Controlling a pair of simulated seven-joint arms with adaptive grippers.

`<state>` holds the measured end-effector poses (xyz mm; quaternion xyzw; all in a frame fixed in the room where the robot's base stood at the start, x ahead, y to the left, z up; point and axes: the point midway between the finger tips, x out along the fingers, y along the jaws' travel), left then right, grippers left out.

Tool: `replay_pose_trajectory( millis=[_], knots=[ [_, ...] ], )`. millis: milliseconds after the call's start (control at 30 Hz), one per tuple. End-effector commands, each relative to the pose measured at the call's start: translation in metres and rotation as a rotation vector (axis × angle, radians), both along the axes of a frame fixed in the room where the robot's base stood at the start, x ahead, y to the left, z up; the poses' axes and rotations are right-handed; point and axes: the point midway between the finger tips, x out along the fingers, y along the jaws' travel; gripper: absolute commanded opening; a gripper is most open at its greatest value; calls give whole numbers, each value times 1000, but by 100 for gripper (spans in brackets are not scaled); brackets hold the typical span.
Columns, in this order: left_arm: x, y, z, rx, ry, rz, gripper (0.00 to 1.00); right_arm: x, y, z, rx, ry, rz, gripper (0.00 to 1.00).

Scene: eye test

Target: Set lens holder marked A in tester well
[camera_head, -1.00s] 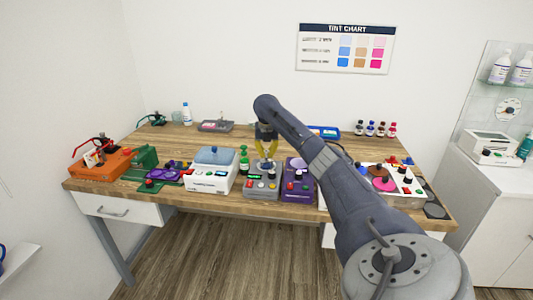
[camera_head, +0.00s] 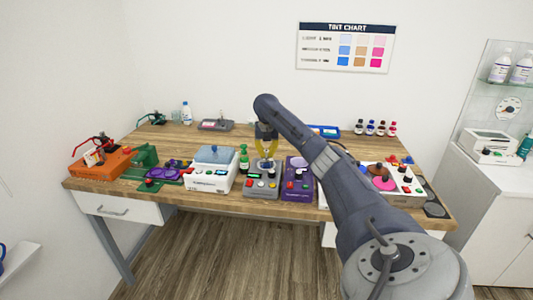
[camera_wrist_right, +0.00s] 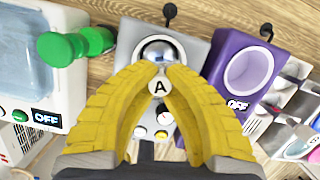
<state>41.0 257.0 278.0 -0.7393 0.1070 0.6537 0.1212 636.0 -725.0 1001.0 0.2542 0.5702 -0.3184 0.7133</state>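My right gripper (camera_head: 266,157) is over the grey tester (camera_head: 262,185) near the front of the table. In the right wrist view the yellow fingertips (camera_wrist_right: 162,72) close in around a small round holder marked A (camera_wrist_right: 159,87). The fingers look shut on it. The shiny round tester well (camera_wrist_right: 163,48) shows just past the fingertips, in the top of the grey tester. The fingers hide part of the holder, and I cannot tell whether it touches the well. My left gripper is not in view.
A purple machine (camera_head: 297,186) stands close on the right of the tester. A white machine with a blue lid (camera_head: 212,178) and a green-knobbed post (camera_head: 244,158) stand on the left. Small bottles (camera_head: 375,128) line the back right. Open wood (camera_head: 165,138) lies at the back left.

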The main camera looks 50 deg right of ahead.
Motion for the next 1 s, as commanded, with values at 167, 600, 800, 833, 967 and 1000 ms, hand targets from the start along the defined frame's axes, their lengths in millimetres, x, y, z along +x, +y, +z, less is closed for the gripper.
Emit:
replay_pose_trajectory(
  millis=[167, 600, 800, 833, 967, 1000],
  knots=[
    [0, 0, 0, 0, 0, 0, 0, 0, 0, 0, 0, 0, 0, 0],
    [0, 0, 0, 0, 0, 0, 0, 0, 0, -3, 0, 0, 0, 0],
    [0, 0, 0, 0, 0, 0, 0, 0, 0, -4, 0, 0, 0, 9],
    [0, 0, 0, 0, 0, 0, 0, 0, 0, -4, 0, 0, 0, 13],
    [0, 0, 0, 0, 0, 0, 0, 0, 0, -4, 0, 0, 0, 28],
    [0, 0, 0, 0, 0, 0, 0, 0, 0, -4, 0, 0, 0, 32]
  ],
)
